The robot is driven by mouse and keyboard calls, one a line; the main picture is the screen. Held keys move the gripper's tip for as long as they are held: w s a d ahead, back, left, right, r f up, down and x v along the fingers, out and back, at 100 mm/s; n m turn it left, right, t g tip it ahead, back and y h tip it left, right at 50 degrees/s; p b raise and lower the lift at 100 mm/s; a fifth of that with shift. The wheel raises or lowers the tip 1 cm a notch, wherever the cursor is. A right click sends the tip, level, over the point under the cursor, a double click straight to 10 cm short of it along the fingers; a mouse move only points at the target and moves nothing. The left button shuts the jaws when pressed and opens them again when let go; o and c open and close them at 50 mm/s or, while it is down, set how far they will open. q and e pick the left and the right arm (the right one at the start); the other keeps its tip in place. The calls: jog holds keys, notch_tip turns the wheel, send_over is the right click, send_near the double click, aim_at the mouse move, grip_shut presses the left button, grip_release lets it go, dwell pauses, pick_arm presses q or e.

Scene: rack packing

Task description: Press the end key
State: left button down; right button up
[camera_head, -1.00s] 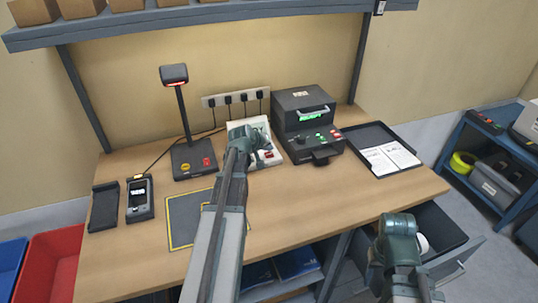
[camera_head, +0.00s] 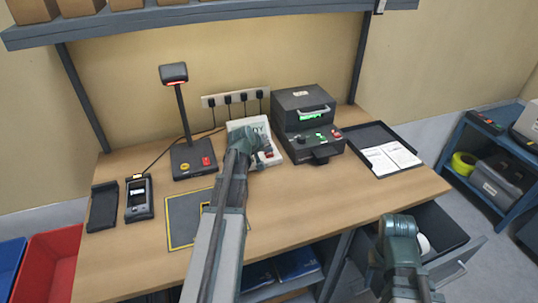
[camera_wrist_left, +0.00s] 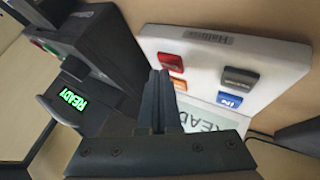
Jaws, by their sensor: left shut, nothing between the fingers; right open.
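The white keypad unit (camera_head: 277,157) stands at the back of the bench, partly hidden by my left arm. In the left wrist view, the white panel (camera_wrist_left: 275,60) has a red key (camera_wrist_left: 170,62), an orange key (camera_wrist_left: 179,84), a dark grey key (camera_wrist_left: 240,77) and a blue key (camera_wrist_left: 230,99). I cannot read which is the end key. A display (camera_wrist_left: 205,120) shows part of "READY". My left gripper (camera_head: 262,160) is shut and empty, over the unit; its fingertips (camera_wrist_left: 162,78) appear beside the red and orange keys, contact unclear. My right gripper (camera_head: 400,222) is open at the lower right, away from the unit.
A black machine (camera_head: 300,102) with a green READY display stands right of the keypad. A black tray (camera_head: 365,135) holding papers lies further right. A lamp-like scanner (camera_head: 188,120) and a handheld terminal (camera_head: 138,197) are at left. Bare bench (camera_head: 330,200) lies in front.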

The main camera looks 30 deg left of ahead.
aim_at(268, 156)
pick_arm(q)
jog(key=shift+f+b, duration=0.35)
dwell(0.3)
dwell(0.4)
jog(key=shift+r+p, duration=0.8)
jog(key=shift+r, duration=0.1)
notch_tip(268, 156, up, 5)
jog(key=p, duration=0.5)
dwell(0.5)
